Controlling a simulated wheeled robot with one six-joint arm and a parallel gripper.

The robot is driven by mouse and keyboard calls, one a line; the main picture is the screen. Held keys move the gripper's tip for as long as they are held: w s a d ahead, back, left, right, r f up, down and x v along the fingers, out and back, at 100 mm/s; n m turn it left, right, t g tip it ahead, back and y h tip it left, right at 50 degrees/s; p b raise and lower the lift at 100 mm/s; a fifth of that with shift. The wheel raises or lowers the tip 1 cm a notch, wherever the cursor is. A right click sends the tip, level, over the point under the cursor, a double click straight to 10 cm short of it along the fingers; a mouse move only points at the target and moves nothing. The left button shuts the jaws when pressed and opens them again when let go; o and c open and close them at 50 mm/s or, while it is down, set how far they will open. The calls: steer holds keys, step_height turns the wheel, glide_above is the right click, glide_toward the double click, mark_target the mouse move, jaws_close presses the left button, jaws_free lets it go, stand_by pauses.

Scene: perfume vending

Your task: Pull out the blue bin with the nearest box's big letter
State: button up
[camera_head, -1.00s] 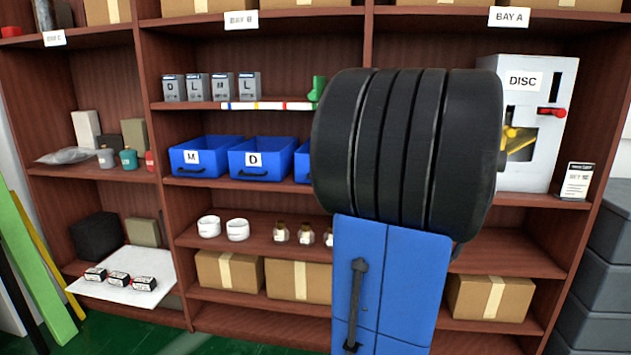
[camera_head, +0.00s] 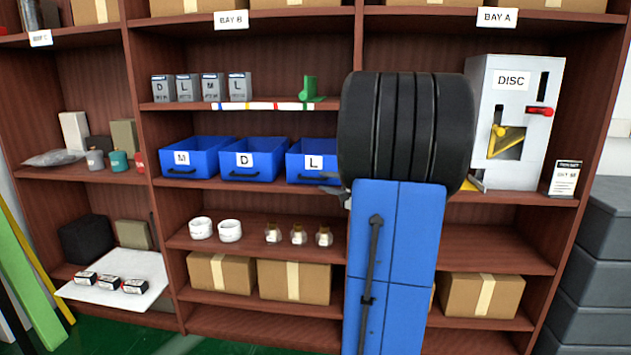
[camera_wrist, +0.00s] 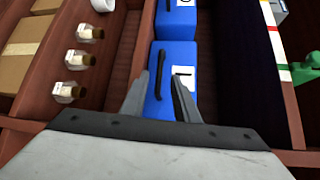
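Three blue bins stand in a row on the middle shelf, lettered M (camera_head: 190,157), D (camera_head: 252,159) and L (camera_head: 312,162). Each has a dark front handle. Above, several grey boxes carry big letters, left to right D (camera_head: 163,89), L (camera_head: 188,89), M (camera_head: 212,88) and L (camera_head: 240,87). My gripper (camera_head: 333,187) is beside the L bin, partly hidden by my arm. In the wrist view my gripper (camera_wrist: 161,76) is open, its fingers on either side of the L bin's handle (camera_wrist: 157,82). I cannot tell whether they touch it.
A colour-marked strip (camera_head: 262,106) and a green piece (camera_head: 309,88) sit on the upper shelf edge. White rolls (camera_head: 230,231) and small bottles (camera_head: 298,236) stand below the bins. A DISC machine (camera_head: 511,125) is at right. Space before the M and D bins is clear.

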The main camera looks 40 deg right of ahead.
mark_target(313, 179)
steer(key=shift+w+d+f, duration=0.1)
steer(key=shift+w+f, duration=0.05)
steer(key=shift+w, duration=0.85)
steer(key=shift+w+d+f, duration=0.15)
steer(key=shift+w, duration=0.85)
steer(key=shift+w+d+f, duration=0.1)
steer(key=shift+w+f, duration=0.05)
steer(key=shift+w, duration=0.85)
jaws_close()
